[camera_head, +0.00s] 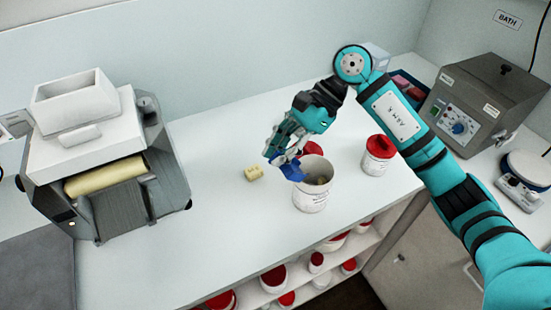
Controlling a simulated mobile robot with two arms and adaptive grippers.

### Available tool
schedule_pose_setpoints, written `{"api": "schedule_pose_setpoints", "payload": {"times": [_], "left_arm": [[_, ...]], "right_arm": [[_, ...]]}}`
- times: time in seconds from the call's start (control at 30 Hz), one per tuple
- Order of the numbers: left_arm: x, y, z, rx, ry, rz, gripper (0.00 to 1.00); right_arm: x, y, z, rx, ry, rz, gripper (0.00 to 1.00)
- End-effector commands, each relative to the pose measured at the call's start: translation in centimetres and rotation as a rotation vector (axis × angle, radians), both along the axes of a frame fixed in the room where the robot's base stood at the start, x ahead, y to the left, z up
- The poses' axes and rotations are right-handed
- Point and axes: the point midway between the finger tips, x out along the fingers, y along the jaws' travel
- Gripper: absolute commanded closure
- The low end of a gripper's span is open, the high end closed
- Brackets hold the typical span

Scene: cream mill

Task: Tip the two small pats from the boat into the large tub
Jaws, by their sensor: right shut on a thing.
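The blue boat (291,172) is in my right gripper (286,158), which is shut on it. The boat is tilted at the left rim of the open white tub (311,202). Whether they touch, I cannot tell. Something small and brownish shows inside the tub, too small to make out. A small yellow block (254,173) lies on the counter left of the tub. The inside of the boat is not clear, so I cannot tell whether it holds pats. My left gripper is not in view.
A red-lidded tub (378,155) stands right of the open tub, and something red (312,148) shows behind it. A roller machine (110,165) stands left; a grey bath (485,100) and a scale (525,180) stand right. The front middle counter is clear.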

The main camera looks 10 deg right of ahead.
Motion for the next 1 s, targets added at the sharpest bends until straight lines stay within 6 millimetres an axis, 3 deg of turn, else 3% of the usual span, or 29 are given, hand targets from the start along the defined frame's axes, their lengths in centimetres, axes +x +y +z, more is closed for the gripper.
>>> {"api": "schedule_pose_setpoints", "payload": {"times": [0.6,1.0], "left_arm": [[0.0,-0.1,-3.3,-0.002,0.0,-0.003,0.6],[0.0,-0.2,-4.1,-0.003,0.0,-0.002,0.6]], "right_arm": [[0.7,-1.8,0.7,0.18,0.065,-0.003,1.0],[0.9,-2.4,1.2,0.236,0.085,-0.001,1.0]]}}
